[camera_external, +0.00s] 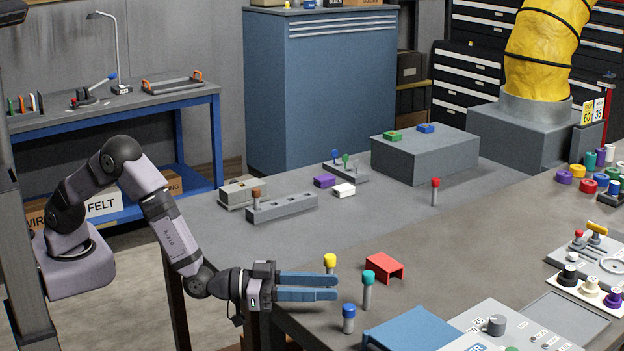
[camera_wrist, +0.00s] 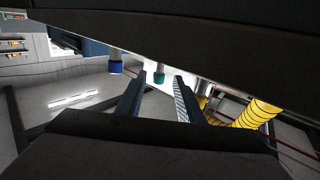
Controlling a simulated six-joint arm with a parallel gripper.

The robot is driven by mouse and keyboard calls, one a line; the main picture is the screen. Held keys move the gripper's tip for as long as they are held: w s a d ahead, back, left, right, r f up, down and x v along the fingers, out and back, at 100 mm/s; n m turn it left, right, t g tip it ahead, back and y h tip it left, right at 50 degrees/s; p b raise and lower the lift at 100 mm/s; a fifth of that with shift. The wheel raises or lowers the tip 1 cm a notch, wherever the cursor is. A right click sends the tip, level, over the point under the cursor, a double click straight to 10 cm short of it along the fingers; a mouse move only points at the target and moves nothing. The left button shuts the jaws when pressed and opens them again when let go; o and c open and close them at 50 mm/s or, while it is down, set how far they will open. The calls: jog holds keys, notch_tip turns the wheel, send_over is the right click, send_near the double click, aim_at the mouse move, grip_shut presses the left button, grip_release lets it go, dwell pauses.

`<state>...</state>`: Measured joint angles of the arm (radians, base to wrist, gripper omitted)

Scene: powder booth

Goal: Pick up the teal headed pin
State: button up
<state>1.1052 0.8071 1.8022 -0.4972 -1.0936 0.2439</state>
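The teal headed pin (camera_external: 368,279) stands upright on the table near its front edge, a grey shaft under a teal head. My gripper (camera_external: 336,287) reaches in from the left, low over the table edge. Its two blue fingers point right and are apart with nothing between them. Their tips stop a little left of the teal pin in the external view. In the wrist view, which looks upside down, the teal head (camera_wrist: 159,77) shows beyond the gap between the fingertips (camera_wrist: 157,84).
A yellow headed pin (camera_external: 330,262) stands just behind my fingertips. A blue headed pin (camera_external: 348,313) stands in front; it also shows left of the fingers in the wrist view (camera_wrist: 116,67). A red bracket (camera_external: 384,267) and a blue box (camera_external: 412,330) lie close by.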

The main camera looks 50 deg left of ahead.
aim_at(367, 291)
jog(key=shift+w+d, duration=0.45)
jog(key=shift+w, duration=0.15)
jog(key=shift+p+x, duration=1.1)
jog(key=shift+x, duration=1.45)
grip_shut()
